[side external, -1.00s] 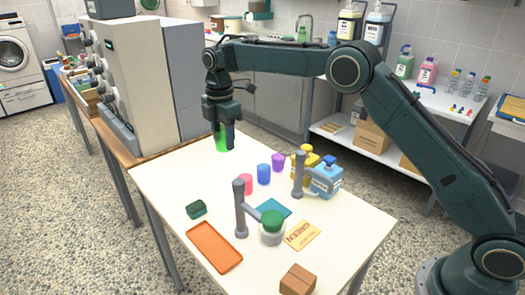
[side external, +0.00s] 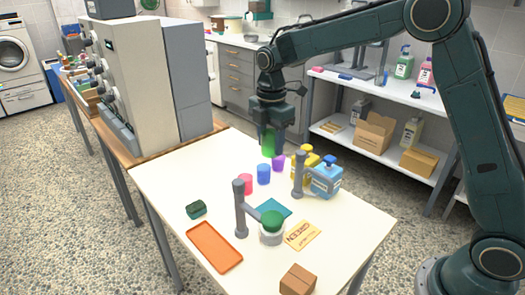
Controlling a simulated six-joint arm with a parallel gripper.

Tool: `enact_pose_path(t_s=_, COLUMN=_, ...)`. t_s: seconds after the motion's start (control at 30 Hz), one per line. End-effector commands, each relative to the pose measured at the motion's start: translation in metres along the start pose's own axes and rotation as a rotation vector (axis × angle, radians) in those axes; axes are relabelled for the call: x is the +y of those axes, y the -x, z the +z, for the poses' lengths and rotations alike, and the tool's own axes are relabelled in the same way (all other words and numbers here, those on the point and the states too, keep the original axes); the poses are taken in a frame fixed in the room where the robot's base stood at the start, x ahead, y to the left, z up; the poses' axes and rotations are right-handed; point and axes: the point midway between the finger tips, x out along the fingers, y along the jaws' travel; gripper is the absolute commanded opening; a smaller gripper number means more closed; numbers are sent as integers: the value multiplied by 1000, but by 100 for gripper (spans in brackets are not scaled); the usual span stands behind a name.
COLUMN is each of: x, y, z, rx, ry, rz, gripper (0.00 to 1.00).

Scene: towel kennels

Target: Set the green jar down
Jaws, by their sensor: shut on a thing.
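The green jar (side external: 268,142) is a small translucent green cylinder. My gripper (side external: 272,146) is shut on it, pointing down, near the table's back edge. The jar looks upright, partly hidden by the fingers. I cannot tell whether its bottom touches the white table (side external: 165,185) or hangs just above it.
Two grey posts stand on the table, the near post (side external: 240,208) beside a green-lidded jar (side external: 271,228). Yellow (side external: 305,163) and blue bottles (side external: 327,178) crowd the right. An orange tray (side external: 214,247), green sponge (side external: 196,209) and brown box (side external: 297,280) lie in front. The table's back left is clear.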

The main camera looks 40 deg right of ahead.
Motion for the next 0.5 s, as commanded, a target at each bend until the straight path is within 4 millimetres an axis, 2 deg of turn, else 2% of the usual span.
enact_pose_path(t_s=0.33, x=-8, y=-1, z=3, rx=0, ry=0, rz=0, gripper=22)
enact_pose_path(t_s=0.5, x=-8, y=-11, z=3, rx=0, ry=0, rz=-2, gripper=22)
